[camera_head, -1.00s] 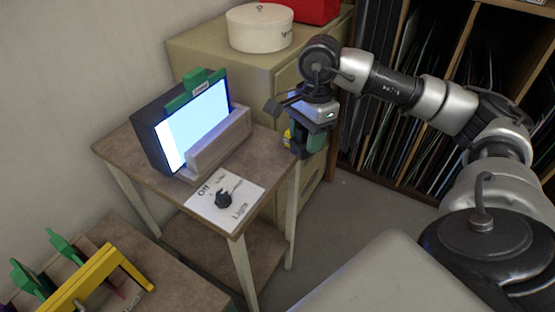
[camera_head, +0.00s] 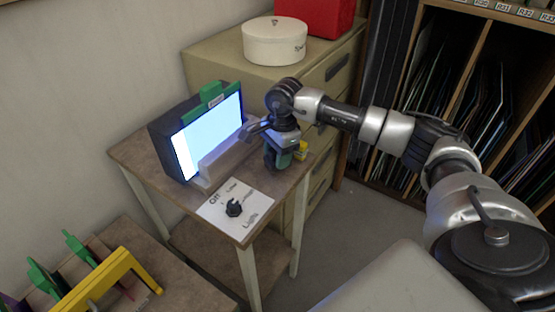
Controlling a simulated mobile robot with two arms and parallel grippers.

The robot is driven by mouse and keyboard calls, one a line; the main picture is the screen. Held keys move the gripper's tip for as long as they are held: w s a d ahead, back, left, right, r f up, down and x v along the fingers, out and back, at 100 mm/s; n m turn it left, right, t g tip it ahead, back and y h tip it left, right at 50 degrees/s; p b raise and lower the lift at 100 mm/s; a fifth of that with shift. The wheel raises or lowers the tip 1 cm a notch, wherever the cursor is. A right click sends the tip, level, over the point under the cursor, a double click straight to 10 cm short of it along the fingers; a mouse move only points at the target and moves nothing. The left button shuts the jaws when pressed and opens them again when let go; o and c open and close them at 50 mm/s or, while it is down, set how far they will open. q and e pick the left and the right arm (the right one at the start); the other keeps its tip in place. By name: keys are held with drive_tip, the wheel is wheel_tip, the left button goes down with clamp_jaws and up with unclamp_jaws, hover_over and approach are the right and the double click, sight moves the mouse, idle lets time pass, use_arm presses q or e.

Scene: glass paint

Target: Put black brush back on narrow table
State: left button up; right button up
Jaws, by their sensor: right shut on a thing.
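The narrow table (camera_head: 150,160) has a brown top and pale legs. My right gripper (camera_head: 277,163) is over its right side, close to the top, pointing down. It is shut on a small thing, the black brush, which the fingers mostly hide. I cannot tell whether the brush touches the table. My left gripper is not in view.
A lit screen box (camera_head: 205,135) with a green clip and a grey ledge stands on the narrow table. A dark knob (camera_head: 233,208) sits on a white lights card (camera_head: 250,189). A small yellow thing (camera_head: 302,150) is behind my gripper. A cabinet (camera_head: 225,66) stands behind.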

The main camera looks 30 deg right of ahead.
wheel_tip(320, 180, down, 3)
drive_tip(key=shift+r, duration=0.15)
drive_tip(key=o, duration=1)
drive_tip(key=shift+o, duration=0.2)
drive_tip(key=shift+r, duration=0.1)
drive_tip(key=r, duration=0.4)
drive_tip(key=d+r, duration=0.1)
drive_tip(key=r, duration=0.3)
drive_tip(key=r+b, duration=0.1)
drive_tip(key=r, duration=0.2)
drive_tip(key=shift+d+r, duration=0.25)
drive_tip(key=shift+r, duration=0.15)
